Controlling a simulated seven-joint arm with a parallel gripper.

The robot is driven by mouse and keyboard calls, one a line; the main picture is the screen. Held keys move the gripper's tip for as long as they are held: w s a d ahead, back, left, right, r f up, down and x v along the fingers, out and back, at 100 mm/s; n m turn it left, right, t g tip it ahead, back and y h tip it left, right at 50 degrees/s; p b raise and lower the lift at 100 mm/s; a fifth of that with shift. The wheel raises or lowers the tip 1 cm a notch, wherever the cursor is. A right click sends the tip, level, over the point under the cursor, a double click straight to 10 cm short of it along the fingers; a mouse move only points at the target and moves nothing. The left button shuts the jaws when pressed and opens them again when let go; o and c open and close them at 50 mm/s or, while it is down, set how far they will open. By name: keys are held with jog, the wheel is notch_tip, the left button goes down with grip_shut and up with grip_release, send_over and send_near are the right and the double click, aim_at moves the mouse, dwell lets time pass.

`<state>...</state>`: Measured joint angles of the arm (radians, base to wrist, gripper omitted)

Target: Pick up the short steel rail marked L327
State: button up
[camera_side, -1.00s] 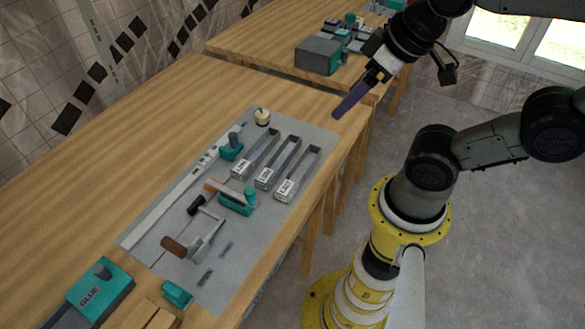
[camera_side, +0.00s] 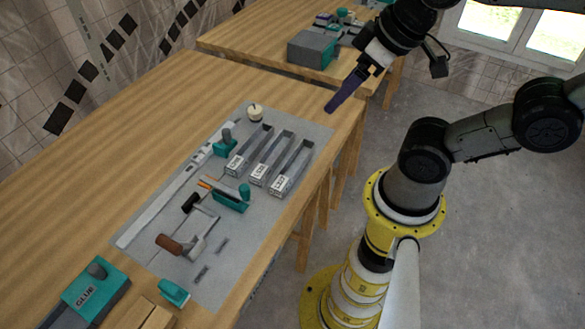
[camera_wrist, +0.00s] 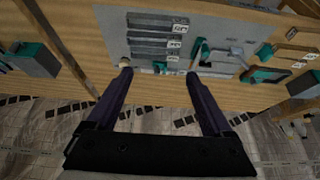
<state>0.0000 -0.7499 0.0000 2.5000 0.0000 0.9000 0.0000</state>
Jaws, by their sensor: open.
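Three short steel rails lie side by side on a grey mat (camera_side: 212,268), each with a white label on its near end: left (camera_side: 248,151), middle (camera_side: 271,158) and right (camera_side: 291,168). The labels are too small to read surely, so I cannot tell which is L327. The rails also show near the top of the wrist view (camera_wrist: 150,43). My gripper (camera_side: 329,110), with dark purple fingers, is above the table's right edge, beyond and right of the rails. In the wrist view its fingers (camera_wrist: 159,74) are spread apart with nothing held between them.
A teal GLUE box (camera_side: 92,290) stands at the near left. A second table behind holds a grey box (camera_side: 313,48). Left tabletop is clear.

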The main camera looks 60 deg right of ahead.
jog(key=c, duration=0.4)
jog(key=shift+o, duration=0.2)
jog(key=m+g, duration=0.3)
jog(key=m, duration=1.4)
send_over(289, 166)
jog(key=s+a, duration=0.2)
jog(key=s+x, duration=0.1)
jog(key=x, duration=0.4)
jog(key=f+g, duration=0.1)
jog(key=f, duration=0.9)
jog(key=f+m+g, duration=0.1)
jog(key=f, duration=0.3)
jog(key=shift+w+a+f+g, duration=0.25)
jog(key=shift+w+f+g, duration=0.05)
jog(key=shift+f, duration=0.1)
jog(key=shift+s+a+f, duration=0.1)
jog(key=shift+f, duration=1.2)
jog(key=shift+s+a+f, duration=0.1)
jog(key=shift+f, duration=1.15)
